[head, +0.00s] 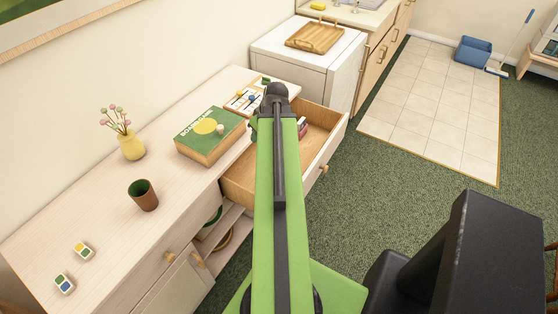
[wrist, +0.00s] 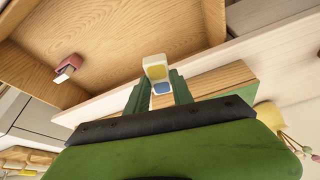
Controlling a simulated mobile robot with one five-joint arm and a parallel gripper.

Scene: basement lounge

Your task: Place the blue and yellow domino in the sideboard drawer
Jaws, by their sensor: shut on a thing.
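The blue and yellow domino (wrist: 155,70) is white with a yellow patch and a blue patch. My gripper (wrist: 158,90) is shut on it, with a green finger on each side. The sideboard drawer (head: 312,133) is pulled open, and its wooden inside (wrist: 110,40) shows in the wrist view. The domino appears near the drawer's edge on the sideboard side; its height above it is hard to tell. In the head view my arm hides the domino and the gripper tips.
A small red and white thing (wrist: 67,67) lies in the drawer. The sideboard top (head: 110,210) bears a green box (head: 207,136), a brown cup (head: 143,195), a yellow vase (head: 131,146) and two other dominoes (head: 84,251). Much of the drawer floor is bare.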

